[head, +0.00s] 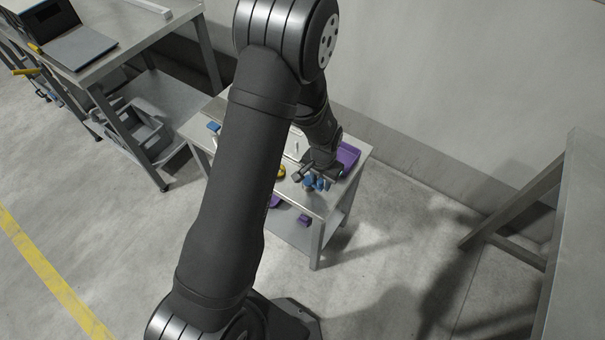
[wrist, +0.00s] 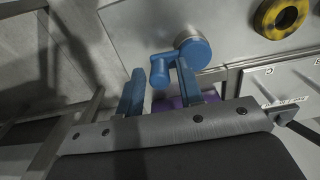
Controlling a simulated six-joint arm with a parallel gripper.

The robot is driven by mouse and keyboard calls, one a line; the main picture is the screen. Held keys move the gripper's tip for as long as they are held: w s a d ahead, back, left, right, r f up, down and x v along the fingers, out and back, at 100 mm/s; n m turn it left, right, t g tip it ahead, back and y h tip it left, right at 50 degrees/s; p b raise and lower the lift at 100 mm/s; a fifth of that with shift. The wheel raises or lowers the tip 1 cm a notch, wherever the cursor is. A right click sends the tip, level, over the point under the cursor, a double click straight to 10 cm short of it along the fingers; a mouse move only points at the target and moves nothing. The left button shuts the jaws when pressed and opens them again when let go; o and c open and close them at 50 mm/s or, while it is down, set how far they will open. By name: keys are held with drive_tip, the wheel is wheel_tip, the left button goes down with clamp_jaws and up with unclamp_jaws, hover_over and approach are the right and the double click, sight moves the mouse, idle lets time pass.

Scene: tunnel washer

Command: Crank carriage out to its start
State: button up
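A blue crank shows in the wrist view, with a round hub (wrist: 193,48) on a grey metal face and an upright grip knob (wrist: 160,71) at the end of its short arm. My gripper (wrist: 160,76) has two blue fingers spread apart, one on each side of the knob near the fingertips. A gap shows between the left finger and the knob; the right finger is close to the crank arm, and I cannot tell if it touches. In the head view my gripper (head: 317,183) is over the small table's near right part, small and partly hidden. I cannot make out the carriage.
A yellow and black ring (wrist: 281,16) and light panels lettered C and B (wrist: 285,82) lie right of the crank. A purple bin (head: 348,156) is on the small table (head: 318,205). A larger bench with a laptop (head: 78,46) stands left.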

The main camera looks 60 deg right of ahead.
drive_tip(key=shift+o, duration=0.6)
drive_tip(key=shift+r, duration=3.5)
drive_tip(key=shift+f, duration=0.1)
wheel_tip(320, 180, down, 7)
drive_tip(key=shift+r, duration=0.1)
drive_tip(key=shift+w+a, duration=0.15)
drive_tip(key=shift+a, duration=0.35)
drive_tip(key=shift+d, duration=0.1)
